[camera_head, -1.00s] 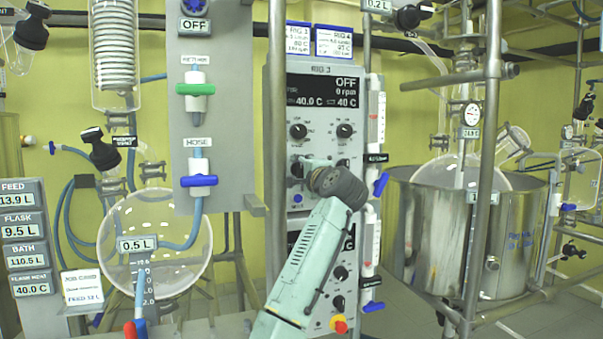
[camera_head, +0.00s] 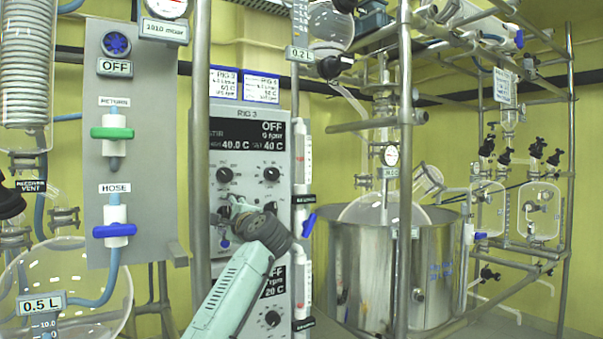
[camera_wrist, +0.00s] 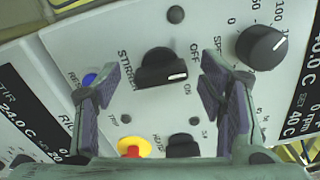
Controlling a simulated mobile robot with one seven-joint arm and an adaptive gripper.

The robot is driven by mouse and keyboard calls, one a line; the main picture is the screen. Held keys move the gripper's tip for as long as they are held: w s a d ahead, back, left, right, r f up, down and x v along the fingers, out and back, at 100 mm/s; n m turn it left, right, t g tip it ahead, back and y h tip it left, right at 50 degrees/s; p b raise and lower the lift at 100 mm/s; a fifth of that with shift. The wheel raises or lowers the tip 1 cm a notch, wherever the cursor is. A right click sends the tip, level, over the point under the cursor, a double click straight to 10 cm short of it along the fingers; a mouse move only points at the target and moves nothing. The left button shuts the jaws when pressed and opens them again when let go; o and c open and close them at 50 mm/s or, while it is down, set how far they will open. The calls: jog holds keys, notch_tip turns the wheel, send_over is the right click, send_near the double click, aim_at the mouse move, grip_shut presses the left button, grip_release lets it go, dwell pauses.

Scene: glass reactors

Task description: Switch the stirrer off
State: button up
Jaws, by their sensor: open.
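The stirrer switch (camera_wrist: 160,68) is a black knob on the RIG 3 panel (camera_head: 225,150), between labels OFF and ON in the wrist view. Its white mark faces right, closer to ON; I cannot tell its exact setting. The panel display (camera_head: 250,135) reads OFF and 0 rpm. My gripper (camera_wrist: 158,82) is open, with one finger on each side of the knob in the wrist view. No contact is visible, and the knob is not held. In the head view my gripper (camera_head: 236,207) is in front of the panel's lower knobs and partly hides them.
A larger speed knob (camera_wrist: 262,46) is to the upper right of the stirrer switch. A yellow-and-red button (camera_wrist: 132,148) lies below it, next to another black knob (camera_wrist: 183,146). A vertical metal pole (camera_head: 200,150) stands left of the panel. A steel bath (camera_head: 440,270) stands to the right.

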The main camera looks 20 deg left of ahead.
jog(key=m, duration=0.2)
jog(key=m+p, duration=0.1)
jog(key=m, duration=0.1)
jog(key=shift+r, duration=0.4)
jog(key=m+p, duration=0.2)
jog(key=m, duration=0.3)
jog(key=b+v, duration=0.4)
jog(key=v, duration=0.6)
jog(key=w+d+r+t+h, duration=0.1)
jog(key=d+r+t+h, duration=0.15)
jog(key=d, duration=0.35)
jog(key=w+d+r+t+h, duration=0.1)
jog(key=d+r+t+h, duration=0.1)
jog(key=d+t, duration=0.3)
jog(key=s+d+r+n+t+h, duration=0.2)
jog(key=s+d+r+t+h, duration=0.2)
jog(key=d+r, duration=0.3)
jog(key=shift+s+d+r+p, duration=0.35)
jog(key=shift+s, duration=0.5)
